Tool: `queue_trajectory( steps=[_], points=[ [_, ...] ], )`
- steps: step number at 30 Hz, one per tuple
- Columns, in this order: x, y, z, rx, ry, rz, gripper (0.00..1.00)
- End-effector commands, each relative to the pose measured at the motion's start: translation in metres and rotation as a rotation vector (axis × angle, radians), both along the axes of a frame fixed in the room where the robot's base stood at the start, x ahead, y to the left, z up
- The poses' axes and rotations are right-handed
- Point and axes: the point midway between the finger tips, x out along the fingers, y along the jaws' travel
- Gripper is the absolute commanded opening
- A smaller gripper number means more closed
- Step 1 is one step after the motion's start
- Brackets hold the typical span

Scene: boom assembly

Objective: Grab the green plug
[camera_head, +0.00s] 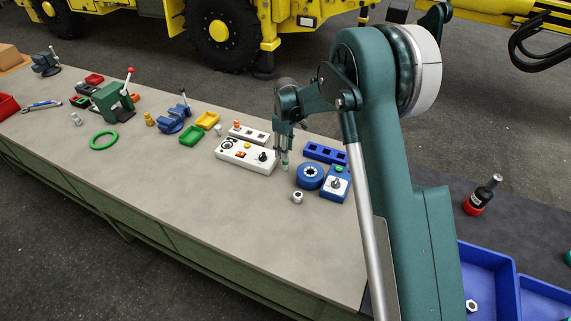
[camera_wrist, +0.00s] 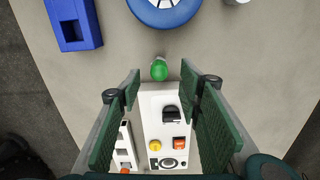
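The green plug (camera_wrist: 159,71) stands on the bench just beyond the edge of a white control box (camera_wrist: 150,105) in the wrist view. It appears between my gripper's tips. In the head view the plug (camera_head: 285,168) is small and partly covered by my gripper (camera_head: 283,153), which points down beside the white box. My gripper (camera_wrist: 161,77) is open, with one green finger on each side of the plug in the wrist view. I see no contact between the fingers and the plug. The height of the tips over the plug is hard to tell.
The white control box (camera_head: 236,155) is left of my gripper in the head view. A blue wheel-like part (camera_head: 310,176), a blue box with a knob (camera_head: 336,189) and a blue block with square holes (camera_head: 322,152) are to the right. The bench's front (camera_head: 230,225) is clear.

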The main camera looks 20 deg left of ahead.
Motion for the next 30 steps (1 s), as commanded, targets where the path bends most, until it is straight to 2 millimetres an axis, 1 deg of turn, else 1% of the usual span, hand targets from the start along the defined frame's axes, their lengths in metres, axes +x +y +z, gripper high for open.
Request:
queue_trajectory(
  steps=[11, 21, 30],
  points=[
    [0.0, 0.001, -0.002, 0.0, 0.0, 0.001, 0.36],
    [0.0, 0.001, -0.024, 0.0, 0.0, 0.001, 0.36],
    [0.0, 0.0, -0.027, 0.0, 0.0, 0.001, 0.36]
  ],
)
